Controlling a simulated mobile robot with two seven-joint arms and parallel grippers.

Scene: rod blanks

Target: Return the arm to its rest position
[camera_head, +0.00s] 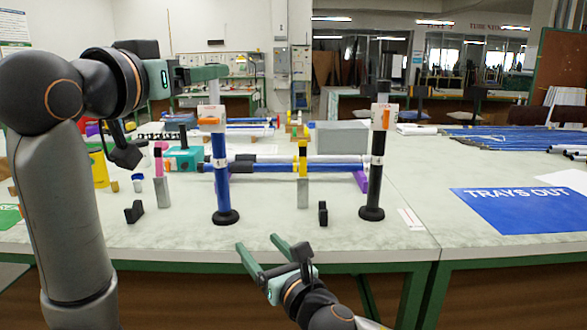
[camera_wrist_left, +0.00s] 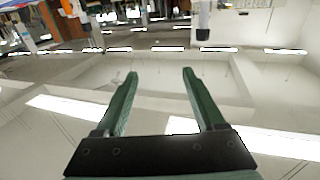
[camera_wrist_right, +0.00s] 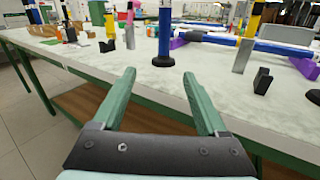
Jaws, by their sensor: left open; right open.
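My left arm rises at the left of the head view, with its left gripper (camera_head: 203,75) held high above the table, pointing right. In the left wrist view the left gripper (camera_wrist_left: 160,80) is open with nothing between its fingers; it faces the ceiling and far wall. My right gripper (camera_head: 262,252) is low at the table's front edge, open and empty. In the right wrist view the right gripper (camera_wrist_right: 160,85) shows its two green fingers apart, with the table edge beyond them.
A blue post (camera_head: 222,190) and a black post (camera_head: 375,180) stand upright on the table (camera_head: 300,225). A blue rod (camera_head: 265,168) lies behind them. Small black holders (camera_head: 134,212) stand near the front. A blue "TRAYS OUT" mat (camera_head: 520,210) lies on the right table.

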